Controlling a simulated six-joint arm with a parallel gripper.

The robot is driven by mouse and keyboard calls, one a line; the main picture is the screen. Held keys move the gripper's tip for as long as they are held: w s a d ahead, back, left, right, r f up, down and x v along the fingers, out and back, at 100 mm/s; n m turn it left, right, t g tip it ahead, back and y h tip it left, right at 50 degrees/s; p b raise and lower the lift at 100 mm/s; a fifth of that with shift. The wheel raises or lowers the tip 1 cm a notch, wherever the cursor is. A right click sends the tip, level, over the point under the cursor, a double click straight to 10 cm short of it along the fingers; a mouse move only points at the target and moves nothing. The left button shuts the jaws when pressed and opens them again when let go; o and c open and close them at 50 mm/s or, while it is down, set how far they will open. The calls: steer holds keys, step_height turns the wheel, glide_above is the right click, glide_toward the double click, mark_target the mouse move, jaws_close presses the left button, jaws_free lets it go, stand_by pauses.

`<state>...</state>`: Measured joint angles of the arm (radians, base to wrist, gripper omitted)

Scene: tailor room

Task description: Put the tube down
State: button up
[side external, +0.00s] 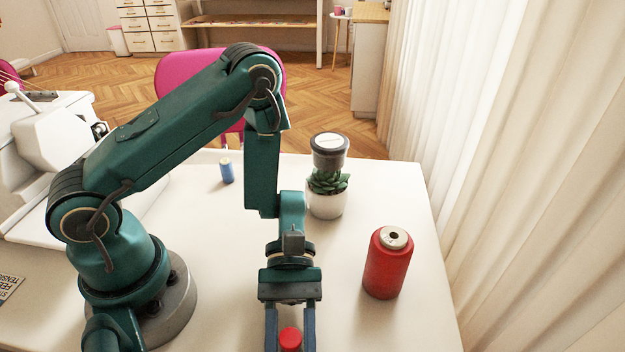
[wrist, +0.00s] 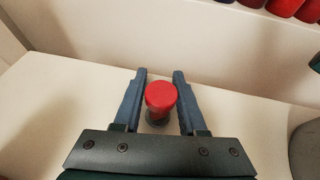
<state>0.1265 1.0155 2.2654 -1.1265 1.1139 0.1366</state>
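A tube with a round red top (side external: 290,339) stands between the two fingers of my gripper (side external: 290,330) at the bottom edge of the side view. A bit of grey shows below the red top. The tube looks upright. The rest of it is hidden or cut off, and I cannot tell whether its bottom touches the white table (side external: 350,325).
Behind are a potted succulent (side external: 326,198), a dark-lidded jar (side external: 329,151) and a small blue spool (side external: 226,170). A sewing machine (side external: 45,140) is at the left. Bare table surrounds the tube in the wrist view.

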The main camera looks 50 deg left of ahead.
steer(key=shift+o, duration=0.9)
steer(key=shift+r, duration=0.1)
steer(key=shift+w+a+r, duration=0.15)
steer(key=shift+w+a, duration=0.05)
steer(key=v, duration=1.1)
steer(key=shift+a, duration=0.15)
steer(key=shift+a+r+m+y, duration=0.25)
steer(key=shift+r+m+y, duration=0.25)
steer(key=s+a+r+m+t+y, duration=0.2)
steer(key=a+r+m+t+y, duration=0.5)
steer(key=t, duration=0.6)
step_height(320, 180, up, 4)
steer(key=m+y, duration=0.2)
steer(key=shift+s+a+f+m+y, duration=0.15)
steer(key=shift+f+m+y, duration=0.1)
steer(key=shift+m+y, duration=0.15)
